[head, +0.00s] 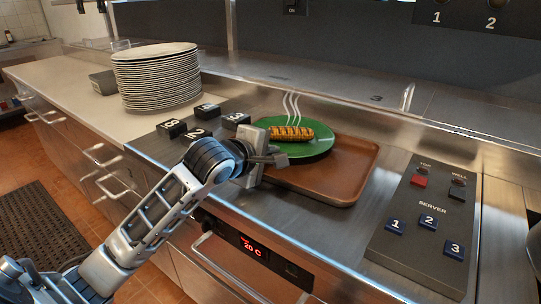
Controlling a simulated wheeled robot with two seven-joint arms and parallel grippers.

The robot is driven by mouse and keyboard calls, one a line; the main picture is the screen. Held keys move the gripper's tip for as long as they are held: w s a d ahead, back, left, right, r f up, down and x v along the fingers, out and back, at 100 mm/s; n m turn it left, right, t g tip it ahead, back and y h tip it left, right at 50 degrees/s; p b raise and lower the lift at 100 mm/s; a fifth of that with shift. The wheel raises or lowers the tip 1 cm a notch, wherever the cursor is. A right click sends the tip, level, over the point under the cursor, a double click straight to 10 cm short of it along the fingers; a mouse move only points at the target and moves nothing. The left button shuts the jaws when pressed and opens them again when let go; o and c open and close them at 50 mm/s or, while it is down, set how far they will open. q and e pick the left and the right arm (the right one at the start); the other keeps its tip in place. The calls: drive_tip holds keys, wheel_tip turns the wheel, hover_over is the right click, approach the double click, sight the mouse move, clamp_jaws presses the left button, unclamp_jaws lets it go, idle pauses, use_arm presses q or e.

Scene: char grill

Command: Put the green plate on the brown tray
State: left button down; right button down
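The green plate (312,149) carries a grilled, corn-like piece of food (291,133) with pale steam lines above it. The plate is over the left back part of the brown tray (345,187), and its left side reaches past the tray's edge. I cannot tell whether the plate rests on the tray or is held just above it. My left gripper (268,160) is at the plate's near left rim. Its fingers overlap the rim in the head view, and their closure is not clear. My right gripper is not in view.
A tall stack of plates (157,78) stands on the white counter at the left. Small black numbered blocks (195,134) sit left of the green plate. A server button panel (425,222) is right of the tray. A raised metal ledge runs behind.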

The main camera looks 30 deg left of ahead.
use_arm(q)
drive_tip(key=c, duration=1.9)
unclamp_jaws()
drive_tip(key=shift+f, duration=0.1)
drive_tip(key=shift+s, duration=0.1)
drive_tip(key=p+v, duration=0.2)
drive_tip(key=v, duration=0.8)
drive_tip(key=shift+s+r, duration=0.25)
drive_tip(key=shift+r, duration=0.1)
drive_tip(key=shift+s+r, duration=0.2)
drive_tip(key=shift+s, duration=0.35)
drive_tip(key=shift+f, duration=0.1)
